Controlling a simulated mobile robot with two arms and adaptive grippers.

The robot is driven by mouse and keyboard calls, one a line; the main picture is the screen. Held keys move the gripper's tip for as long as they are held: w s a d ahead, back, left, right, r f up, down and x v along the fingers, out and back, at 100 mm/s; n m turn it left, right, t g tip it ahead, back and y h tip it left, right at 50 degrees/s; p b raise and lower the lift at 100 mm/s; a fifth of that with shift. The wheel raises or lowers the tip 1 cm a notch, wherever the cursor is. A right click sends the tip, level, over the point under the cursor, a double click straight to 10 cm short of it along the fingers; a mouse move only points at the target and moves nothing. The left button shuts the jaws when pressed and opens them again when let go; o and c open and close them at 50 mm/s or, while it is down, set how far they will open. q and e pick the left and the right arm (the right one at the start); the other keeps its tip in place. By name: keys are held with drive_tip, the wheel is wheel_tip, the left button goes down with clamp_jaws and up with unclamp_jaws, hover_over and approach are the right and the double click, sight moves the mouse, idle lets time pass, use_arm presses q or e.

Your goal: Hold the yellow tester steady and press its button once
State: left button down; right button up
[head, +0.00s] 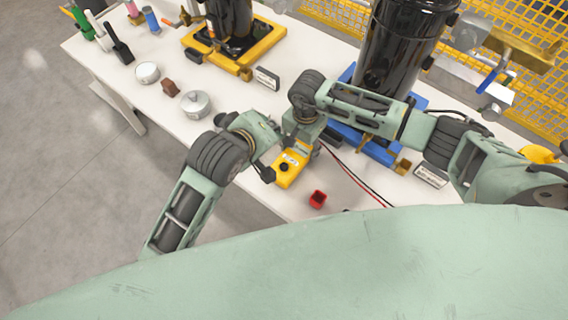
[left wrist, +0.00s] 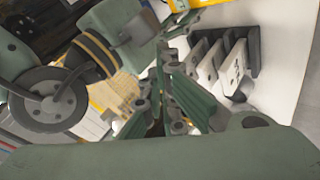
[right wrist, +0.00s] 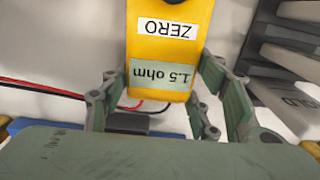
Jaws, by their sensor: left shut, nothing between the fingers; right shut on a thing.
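The yellow tester (head: 291,168) is near the front edge of the white table, with a dark round button on its face. In the right wrist view the tester (right wrist: 170,35) shows a ZERO label and a greenish display reading 1.5 ohm. My right gripper (right wrist: 168,100) is shut on the tester, one finger at each side. My left gripper (head: 266,162) is shut and empty, close beside the tester's left side; I cannot tell whether it touches. In the left wrist view the left gripper's fingers (left wrist: 165,85) are together, and only a yellow edge shows at the top.
Red and black leads run right from the tester. A small red container (head: 317,199) stands in front. Black compressors stand on a blue base (head: 412,104) and a yellow base (head: 238,66). Lidded tins (head: 196,103) and tools are at left. A yellow mesh fence (head: 345,20) is behind.

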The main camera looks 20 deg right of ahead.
sight(284, 166)
use_arm(q)
drive_tip(key=shift+s+d+f+n+g, duration=0.1)
drive_tip(key=shift+s+f+n+g, duration=0.15)
drive_tip(key=shift+s, duration=0.3)
drive_tip(key=shift+s+f+n+g, duration=0.15)
drive_tip(key=shift+s+f, duration=0.05)
drive_tip(key=shift+s, duration=0.3)
use_arm(e)
drive_tip(key=shift+r, duration=0.1)
use_arm(q)
drive_tip(key=shift+w+f, duration=0.15)
drive_tip(key=shift+f, duration=4.2)
drive_tip(key=shift+f, duration=0.15)
drive_tip(key=shift+f, duration=0.25)
